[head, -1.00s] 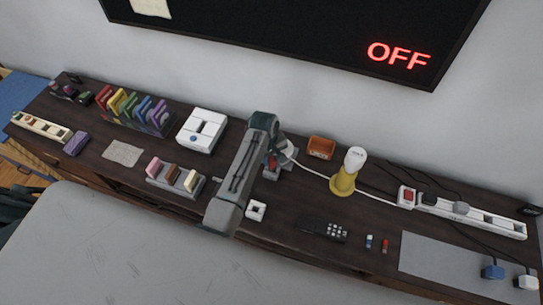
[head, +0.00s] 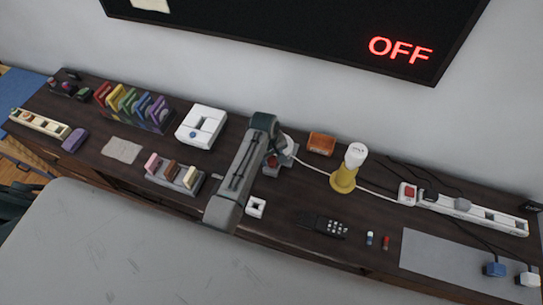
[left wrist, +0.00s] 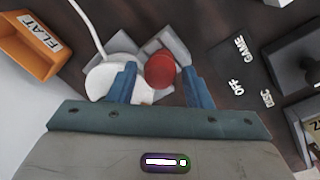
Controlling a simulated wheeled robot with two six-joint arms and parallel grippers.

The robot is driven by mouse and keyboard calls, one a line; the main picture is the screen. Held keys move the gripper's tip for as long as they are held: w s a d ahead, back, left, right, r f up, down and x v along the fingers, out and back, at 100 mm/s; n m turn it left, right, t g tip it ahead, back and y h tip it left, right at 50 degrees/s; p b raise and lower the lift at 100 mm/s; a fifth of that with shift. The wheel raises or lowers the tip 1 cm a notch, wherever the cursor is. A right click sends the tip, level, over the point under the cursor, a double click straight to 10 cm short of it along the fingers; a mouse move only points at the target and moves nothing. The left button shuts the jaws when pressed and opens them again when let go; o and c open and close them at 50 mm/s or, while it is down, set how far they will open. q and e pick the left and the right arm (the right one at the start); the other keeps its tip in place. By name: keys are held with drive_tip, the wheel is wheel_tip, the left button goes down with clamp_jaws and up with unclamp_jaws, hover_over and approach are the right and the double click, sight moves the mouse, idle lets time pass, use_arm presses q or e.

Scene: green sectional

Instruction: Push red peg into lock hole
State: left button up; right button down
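The red peg (left wrist: 160,70) shows as a rounded red end in the left wrist view, over a grey block (left wrist: 165,46) that I take to be the lock. In the head view the red peg (head: 271,160) shows beside my left forearm. My left gripper (left wrist: 160,80) has its two blue fingers apart, one on each side of the peg, with a small gap on both sides. Whether the fingertips are level with the peg or above it, I cannot tell. The lock hole is hidden. My right gripper is in neither view.
A white round thing with a cable (left wrist: 105,82) lies beside the peg, partly behind a finger. An orange box (head: 321,144) and a yellow-based lamp (head: 343,181) stand to the right. A small white square piece (head: 256,207) lies in front. A white device (head: 202,127) stands left.

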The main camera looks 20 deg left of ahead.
sight(268, 162)
use_arm(q)
drive_tip(key=shift+o, duration=0.8)
drive_tip(key=shift+r, duration=0.25)
wheel_tip(268, 162, up, 10)
drive_tip(key=a+b, duration=0.1)
drive_tip(key=b, duration=0.1)
drive_tip(key=shift+s+r+b, duration=0.15)
drive_tip(key=shift+s+b, duration=0.2)
drive_tip(key=shift+s, duration=0.1)
